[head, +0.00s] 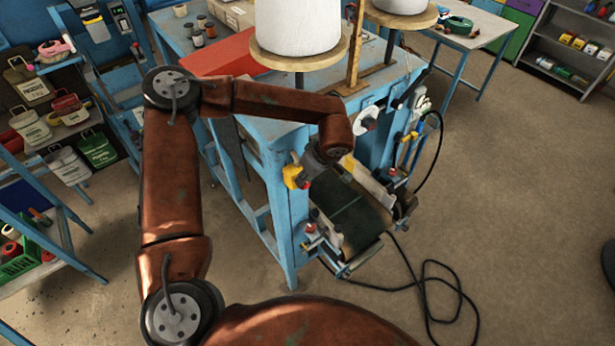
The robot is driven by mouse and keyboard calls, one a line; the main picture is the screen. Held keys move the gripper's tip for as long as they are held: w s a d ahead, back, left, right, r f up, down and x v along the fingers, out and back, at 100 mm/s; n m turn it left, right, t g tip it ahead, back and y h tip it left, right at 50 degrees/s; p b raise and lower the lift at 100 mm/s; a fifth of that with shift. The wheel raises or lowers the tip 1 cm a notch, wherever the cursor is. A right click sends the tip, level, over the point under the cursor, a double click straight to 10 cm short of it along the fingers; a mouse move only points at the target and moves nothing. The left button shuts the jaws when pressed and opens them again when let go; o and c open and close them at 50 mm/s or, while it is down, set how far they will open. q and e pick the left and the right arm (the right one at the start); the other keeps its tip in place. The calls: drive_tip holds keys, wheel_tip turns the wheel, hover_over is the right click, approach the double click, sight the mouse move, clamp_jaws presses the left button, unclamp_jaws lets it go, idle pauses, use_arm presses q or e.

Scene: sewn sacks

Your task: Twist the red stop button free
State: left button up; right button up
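A yellow switch box (291,176) is mounted at the near corner of the blue sewing bench. A small patch of red, which looks like the stop button (305,184), shows at its right side. My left arm reaches over the bench from the left, and its gripper (312,170) points down right beside the yellow box. The fingertips are small and partly hidden, so I cannot tell whether they touch the button or are open or shut. My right gripper is not in view.
A dark green conveyor belt (352,212) slopes below the gripper, with small red knobs on brackets (310,228) beside it. A white thread cone (297,25) stands on the bench. A black cable (440,290) loops on the floor.

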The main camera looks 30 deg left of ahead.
use_arm(q)
drive_tip(key=w+p+v, duration=0.1)
drive_tip(key=p+v, duration=0.4)
drive_tip(key=v, duration=0.4)
idle(0.7)
drive_tip(key=shift+d, duration=0.1)
idle(0.4)
drive_tip(key=v, duration=1.2)
drive_tip(key=shift+s, duration=0.1)
